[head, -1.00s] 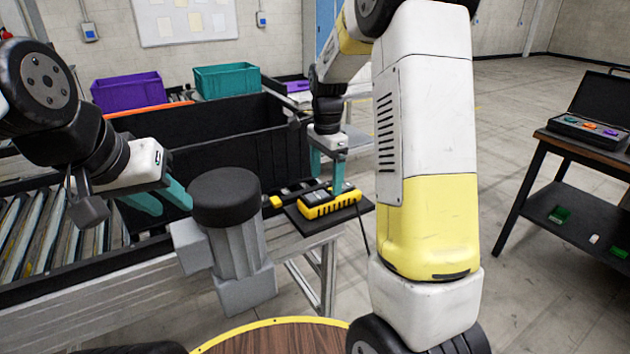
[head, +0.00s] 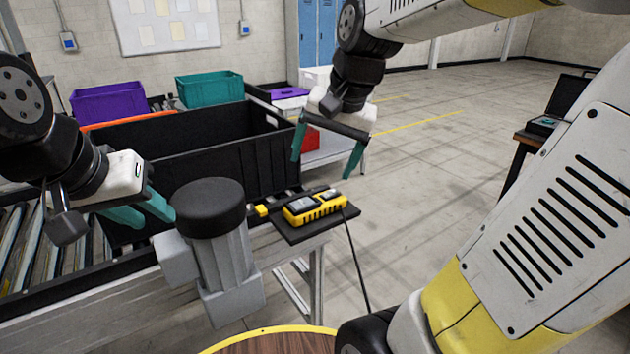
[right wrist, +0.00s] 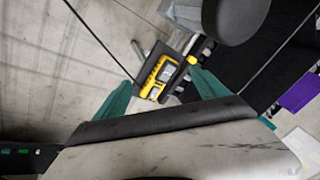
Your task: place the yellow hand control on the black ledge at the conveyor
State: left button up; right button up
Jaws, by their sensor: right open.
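The yellow hand control (head: 315,207) lies on the black ledge (head: 299,229) at the end of the conveyor, with a dark cable hanging down from the ledge. In the right wrist view the hand control (right wrist: 157,78) shows on the ledge (right wrist: 152,57), beyond the fingertips. My right gripper (head: 325,166) is open and empty above the hand control, apart from it; its teal fingers are spread wide in the right wrist view (right wrist: 155,88). My left gripper (head: 150,212) is at the left over the conveyor, beside the grey motor; its teal fingers look apart with nothing between them.
A grey motor with a black cap (head: 210,205) stands left of the ledge. A large black crate (head: 215,165) is on the conveyor (head: 45,245) behind it. Purple (head: 108,103) and teal (head: 210,90) bins stand further back. The floor right of the ledge is clear.

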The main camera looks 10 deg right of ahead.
jog(key=s+a+f+n+t, duration=0.1)
jog(key=s+n+t, duration=0.1)
jog(key=s+n, duration=0.3)
jog(key=s, duration=0.4)
jog(key=shift+f+n, duration=0.2)
jog(key=shift+n, duration=0.1)
